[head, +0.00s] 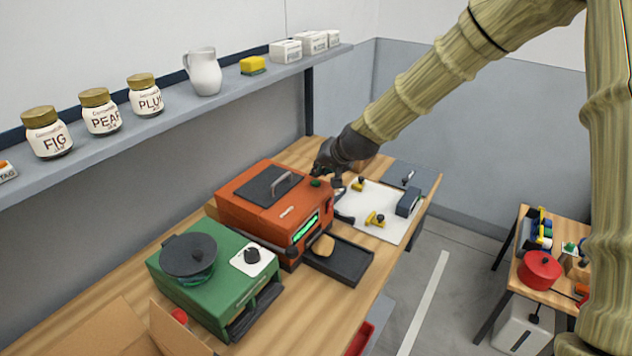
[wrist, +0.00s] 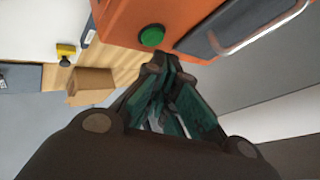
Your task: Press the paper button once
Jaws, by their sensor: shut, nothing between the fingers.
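An orange machine (head: 257,210) stands on the wooden bench, with a grey lid panel and handle on top and a lit green window in front. A round green button (head: 316,183) sits on its top near the right corner; no label reading "paper" is legible. The green button (wrist: 151,37) also shows in the wrist view, on the orange casing (wrist: 125,15). My gripper (head: 322,169) is shut and empty, just beside the button. In the wrist view my fingertips (wrist: 160,62) are close below the button in the picture; I cannot tell whether they touch it.
A green machine (head: 205,300) with a black round lid and knob stands left of the orange one. A dark tray (head: 350,268) lies in front. A white board (head: 365,200) with small items lies behind. A shelf (head: 240,90) with jars runs along the wall.

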